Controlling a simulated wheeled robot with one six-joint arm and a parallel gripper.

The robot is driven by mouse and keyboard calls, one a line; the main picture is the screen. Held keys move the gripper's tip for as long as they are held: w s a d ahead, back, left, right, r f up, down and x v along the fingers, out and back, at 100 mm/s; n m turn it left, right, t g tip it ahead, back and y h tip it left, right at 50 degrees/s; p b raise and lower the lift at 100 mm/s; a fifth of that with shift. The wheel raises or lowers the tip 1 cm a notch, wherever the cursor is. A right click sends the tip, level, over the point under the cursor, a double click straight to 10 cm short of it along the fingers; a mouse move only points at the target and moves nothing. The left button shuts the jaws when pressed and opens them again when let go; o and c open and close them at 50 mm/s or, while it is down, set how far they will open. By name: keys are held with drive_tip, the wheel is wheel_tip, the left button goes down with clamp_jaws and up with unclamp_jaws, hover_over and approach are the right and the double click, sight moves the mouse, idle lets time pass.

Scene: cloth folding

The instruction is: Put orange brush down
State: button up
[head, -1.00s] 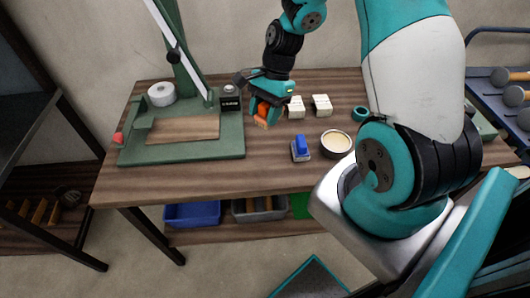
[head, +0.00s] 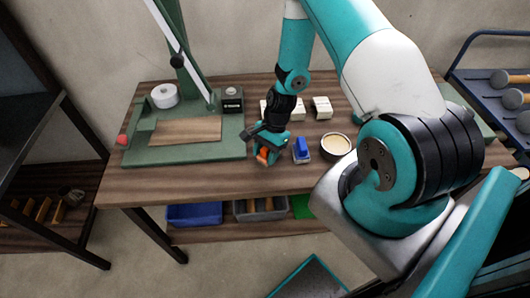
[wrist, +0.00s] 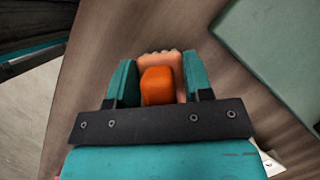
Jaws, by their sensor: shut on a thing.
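The orange brush (head: 262,154) is between the fingers of my gripper (head: 265,153), low over the front part of the wooden table (head: 190,187). In the wrist view the brush (wrist: 158,86) has an orange top and a paler, bumpy far edge. The teal fingers of my gripper (wrist: 160,82) stand on both sides of it, shut on it. Wood grain lies under the brush there; I cannot tell whether the brush touches the table.
A blue-handled block (head: 301,150) is just right of my gripper, beside a round bowl (head: 335,146). A green stand with a board (head: 185,131) is at the left. White blocks (head: 322,107) lie behind. The front left tabletop is clear.

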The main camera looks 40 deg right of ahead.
drive_tip(key=o, duration=1.1)
drive_tip(key=shift+f, duration=0.1)
drive_tip(key=shift+c, duration=0.2)
drive_tip(key=shift+w+d+r, duration=0.1)
drive_tip(key=shift+d+r, duration=0.1)
drive_tip(key=shift+r, duration=0.3)
drive_tip(key=v, duration=0.3)
drive_tip(key=b+v, duration=0.1)
drive_tip(key=v, duration=0.3)
drive_tip(key=b+v, duration=0.1)
drive_tip(key=v, duration=0.3)
drive_tip(key=shift+w+a+r, duration=0.1)
drive_tip(key=shift+a+r, duration=0.15)
drive_tip(key=s+a+r+n, duration=0.3)
drive_tip(key=a+r+n, duration=0.4)
drive_tip(key=a+r, duration=0.15)
drive_tip(key=s+a+r+n, duration=0.3)
drive_tip(key=a+r+n, duration=0.4)
drive_tip(key=a+r, duration=0.15)
drive_tip(key=s+a+r+n, duration=0.6)
drive_tip(key=s+n, duration=0.3)
drive_tip(key=s, duration=0.2)
drive_tip(key=shift+r+t, duration=0.35)
drive_tip(key=shift+t, duration=0.05)
